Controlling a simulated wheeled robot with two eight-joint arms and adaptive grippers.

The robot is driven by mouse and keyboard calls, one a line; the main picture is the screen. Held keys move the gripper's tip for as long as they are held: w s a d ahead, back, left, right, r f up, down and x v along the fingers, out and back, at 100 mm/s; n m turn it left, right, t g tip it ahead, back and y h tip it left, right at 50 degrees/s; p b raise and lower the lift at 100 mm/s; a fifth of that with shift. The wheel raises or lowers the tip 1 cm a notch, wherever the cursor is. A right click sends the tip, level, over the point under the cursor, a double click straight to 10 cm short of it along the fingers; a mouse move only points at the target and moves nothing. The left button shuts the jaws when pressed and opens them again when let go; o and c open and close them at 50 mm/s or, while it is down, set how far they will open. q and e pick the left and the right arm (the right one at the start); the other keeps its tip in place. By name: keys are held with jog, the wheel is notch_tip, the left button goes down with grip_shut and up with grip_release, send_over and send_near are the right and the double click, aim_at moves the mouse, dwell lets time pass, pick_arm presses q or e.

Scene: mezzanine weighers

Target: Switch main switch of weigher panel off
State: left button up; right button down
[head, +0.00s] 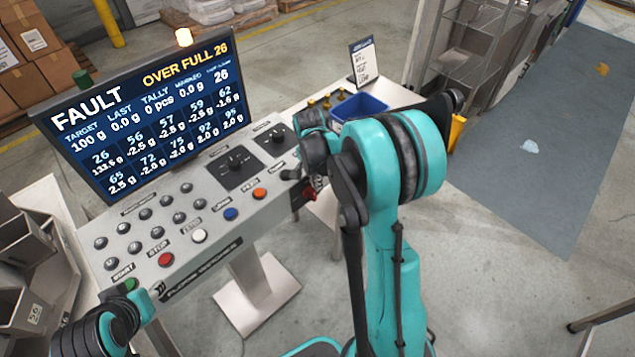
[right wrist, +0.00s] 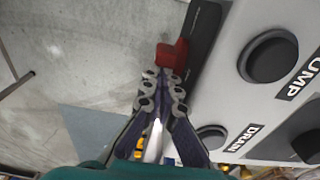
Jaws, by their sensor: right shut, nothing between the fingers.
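The weigher panel (head: 205,255) is a grey sloped console with buttons and two black rotary knobs. A red switch handle (head: 309,192) sits at its right end, partly hidden by my right arm. In the right wrist view the red handle (right wrist: 172,55) stands out from a dark plate on the panel's edge. My right gripper (right wrist: 160,76) is shut and empty, its fingertips right at the lower end of the red handle. I cannot tell whether they touch it.
The screen (head: 145,105) above the panel reads FAULT and OVER FULL 26. A blue bin (head: 359,108) and a sign (head: 364,62) stand on the table behind. Grey bins (head: 25,240) are at the left.

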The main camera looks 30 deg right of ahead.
aim_at(310, 193)
jog(key=shift+s+a+t+h+b, duration=0.15)
jog(key=shift+a+h+b, duration=0.2)
jog(key=shift+h, duration=0.25)
jog(key=shift+a+t+h+b, duration=0.15)
jog(key=shift+a+h+b, duration=0.15)
jog(key=shift+h, duration=0.3)
jog(key=shift+s+a+t+h+b, duration=0.1)
jog(key=shift+a+t+h+b, duration=0.25)
jog(key=shift+h+b, duration=0.55)
jog(key=shift+s+a+t+h+b, duration=0.15)
jog(key=shift+a+h+b, duration=0.35)
jog(key=shift+h, duration=0.7)
jog(key=shift+a+f, duration=0.1)
jog(key=shift+a, duration=0.05)
jog(key=shift+s+a+f+b, duration=0.15)
jog(key=shift+a+f+b, duration=0.25)
jog(key=shift+b, duration=0.3)
jog(key=shift+a+f, duration=0.1)
jog(key=shift+a, duration=0.25)
jog(key=shift+s+a+f+b, duration=0.25)
jog(key=shift+b, duration=0.15)
